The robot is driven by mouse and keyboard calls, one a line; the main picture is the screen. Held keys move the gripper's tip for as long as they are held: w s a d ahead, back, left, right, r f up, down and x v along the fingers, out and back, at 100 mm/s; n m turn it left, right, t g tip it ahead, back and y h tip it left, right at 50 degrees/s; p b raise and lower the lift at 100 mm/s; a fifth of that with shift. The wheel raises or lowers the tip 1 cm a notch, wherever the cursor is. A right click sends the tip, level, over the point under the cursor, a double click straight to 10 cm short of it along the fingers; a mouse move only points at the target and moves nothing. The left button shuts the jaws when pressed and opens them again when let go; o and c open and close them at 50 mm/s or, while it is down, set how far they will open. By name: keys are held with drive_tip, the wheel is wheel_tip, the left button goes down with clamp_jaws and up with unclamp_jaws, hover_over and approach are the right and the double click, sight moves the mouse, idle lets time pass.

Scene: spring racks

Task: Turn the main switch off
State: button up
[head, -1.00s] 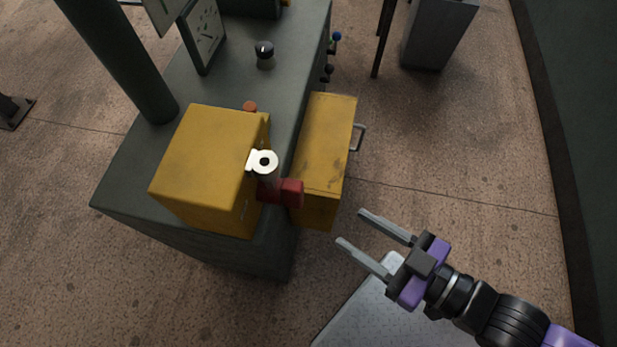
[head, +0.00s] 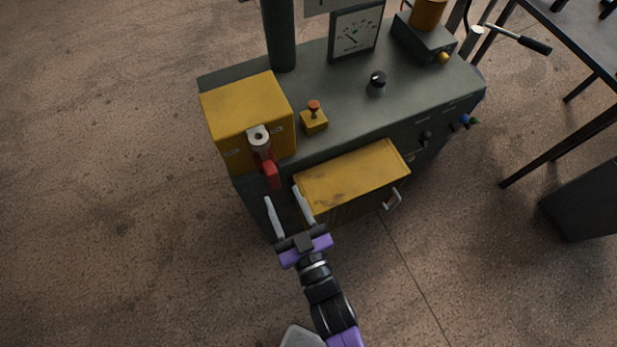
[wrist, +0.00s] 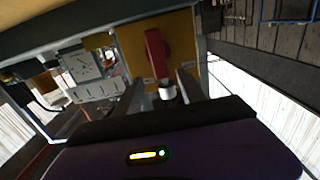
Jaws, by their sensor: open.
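The main switch appears to be the red-handled lever (head: 271,175) on the front of a yellow box (head: 243,107). Its pale round hub (head: 258,138) is at the top and the red handle hangs below it, pointing toward me. My gripper (head: 286,197) is open and empty, just below the red handle, with its fingers pointing at the box. In the wrist view the red handle (wrist: 156,54) stands between and beyond the two fingers (wrist: 158,85). I see no clear contact.
The box stands on the left end of a dark green bench (head: 335,105). A yellow drawer (head: 352,180) with a metal handle juts out right of my gripper. An orange-topped button (head: 314,110), a black knob (head: 376,82) and a dial gauge (head: 354,32) are on top. Floor is clear at left.

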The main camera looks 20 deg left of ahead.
sight(274, 178)
drive_tip(key=p+x, duration=0.1)
drive_tip(key=x, duration=0.7)
drive_tip(key=shift+r, duration=0.1)
